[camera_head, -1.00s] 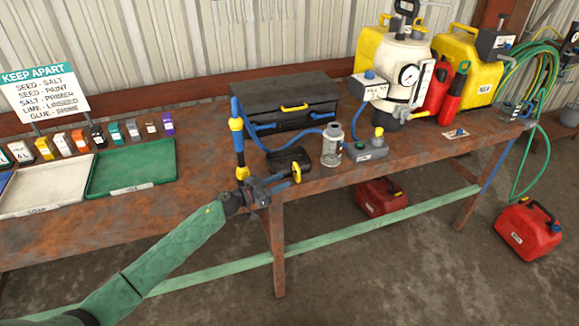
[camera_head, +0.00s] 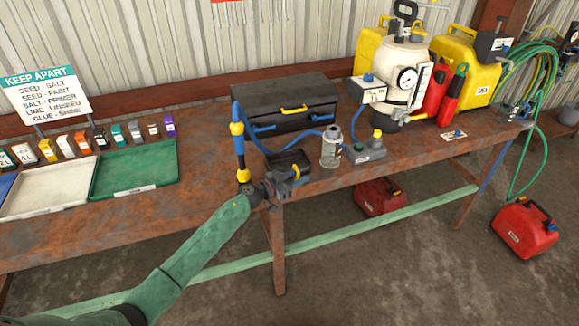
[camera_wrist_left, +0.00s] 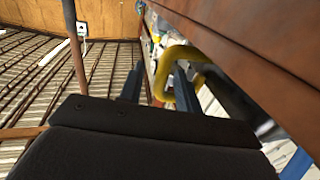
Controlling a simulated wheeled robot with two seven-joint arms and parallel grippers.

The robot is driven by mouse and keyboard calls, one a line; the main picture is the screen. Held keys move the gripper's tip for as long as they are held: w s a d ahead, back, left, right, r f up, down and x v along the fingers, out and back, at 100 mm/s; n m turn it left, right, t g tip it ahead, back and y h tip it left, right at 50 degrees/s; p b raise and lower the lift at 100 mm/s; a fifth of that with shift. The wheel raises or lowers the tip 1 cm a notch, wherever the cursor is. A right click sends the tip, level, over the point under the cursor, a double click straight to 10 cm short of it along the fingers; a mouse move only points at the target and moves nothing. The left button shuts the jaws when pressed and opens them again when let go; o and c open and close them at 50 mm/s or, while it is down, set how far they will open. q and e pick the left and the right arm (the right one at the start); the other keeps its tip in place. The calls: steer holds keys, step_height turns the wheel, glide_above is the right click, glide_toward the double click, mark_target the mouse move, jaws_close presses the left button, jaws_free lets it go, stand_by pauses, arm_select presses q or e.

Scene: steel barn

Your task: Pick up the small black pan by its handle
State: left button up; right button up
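The small black pan (camera_head: 287,161) sits at the front edge of the rusty bench, with its yellow handle (camera_head: 296,171) toward the edge. My left gripper (camera_head: 287,184) is at the bench edge, right by the handle. In the left wrist view, the two dark fingers (camera_wrist_left: 158,88) stand apart, and the yellow handle loop (camera_wrist_left: 180,55) shows at and partly between their tips. I cannot tell whether a finger touches it. The pan body (camera_wrist_left: 232,98) is dark, to the right of the fingers and partly hidden. My right gripper is not in view.
An upright blue and yellow tool (camera_head: 238,140) stands left of the pan. A grey-lidded glass jar (camera_head: 331,147) stands to its right, and a black toolbox (camera_head: 287,103) behind. A green tray (camera_head: 134,168) lies left. Open floor lies in front of the bench.

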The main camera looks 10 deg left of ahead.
arm_select(q)
steer(key=shift+w, duration=0.1)
steer(key=shift+d, duration=0.1)
jaws_close()
steer(key=shift+r, duration=0.1)
